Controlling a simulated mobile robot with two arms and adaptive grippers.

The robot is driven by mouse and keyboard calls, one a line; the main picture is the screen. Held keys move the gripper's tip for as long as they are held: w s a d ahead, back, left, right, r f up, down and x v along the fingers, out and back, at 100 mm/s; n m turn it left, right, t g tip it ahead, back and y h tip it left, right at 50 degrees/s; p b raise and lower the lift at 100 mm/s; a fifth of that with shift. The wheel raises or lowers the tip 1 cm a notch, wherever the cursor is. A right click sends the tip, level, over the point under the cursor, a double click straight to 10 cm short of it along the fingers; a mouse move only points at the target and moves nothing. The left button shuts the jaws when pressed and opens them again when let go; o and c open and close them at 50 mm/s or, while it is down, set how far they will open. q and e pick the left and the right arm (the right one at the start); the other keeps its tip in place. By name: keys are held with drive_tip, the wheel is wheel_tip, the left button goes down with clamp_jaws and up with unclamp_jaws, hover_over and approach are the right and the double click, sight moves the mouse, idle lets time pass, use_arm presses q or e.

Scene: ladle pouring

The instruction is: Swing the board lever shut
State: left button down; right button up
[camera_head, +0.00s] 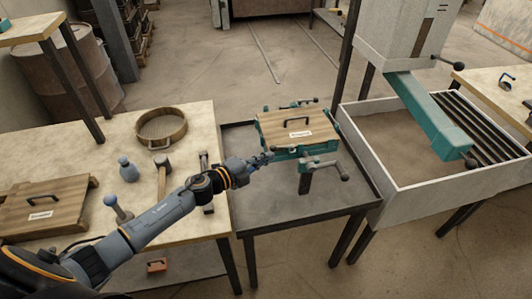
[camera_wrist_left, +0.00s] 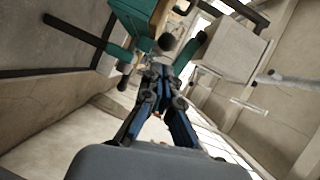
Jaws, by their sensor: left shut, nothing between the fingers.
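A wooden board (camera_head: 290,124) with a black handle and white label lies on a teal clamp frame (camera_head: 302,150) on the dark middle table. Levers with dark knobs stick out around the frame; one lever (camera_head: 338,170) shows at its front right. I cannot tell which one is the board lever. My left gripper (camera_head: 264,159) is at the frame's left front side, shut and empty. In the left wrist view its fingertips (camera_wrist_left: 160,72) are just below a dark round knob (camera_wrist_left: 168,42) beside the teal frame (camera_wrist_left: 140,20). Whether they touch is unclear. My right gripper is out of view.
The left table (camera_head: 110,150) holds a round sieve (camera_head: 161,127), a mallet (camera_head: 162,170), a blue bottle (camera_head: 126,168) and another handled board (camera_head: 45,208). A large pale bin (camera_head: 385,205) with a teal chute (camera_head: 430,118) stands right. The middle table's front left (camera_head: 265,205) is clear.

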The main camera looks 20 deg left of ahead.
use_arm(q)
drive_tip(key=shift+w+a+f, duration=0.15)
drive_tip(key=shift+w+a, duration=0.15)
drive_tip(key=shift+w, duration=0.5)
drive_tip(key=shift+w+a+b, duration=0.1)
drive_tip(key=shift+a+b, duration=0.05)
drive_tip(key=shift+b, duration=0.15)
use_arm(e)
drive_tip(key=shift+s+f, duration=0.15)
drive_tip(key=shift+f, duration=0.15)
use_arm(q)
drive_tip(key=shift+w+a+m+h, duration=0.1)
drive_tip(key=shift+m+h, duration=0.2)
drive_tip(key=shift+h, duration=0.1)
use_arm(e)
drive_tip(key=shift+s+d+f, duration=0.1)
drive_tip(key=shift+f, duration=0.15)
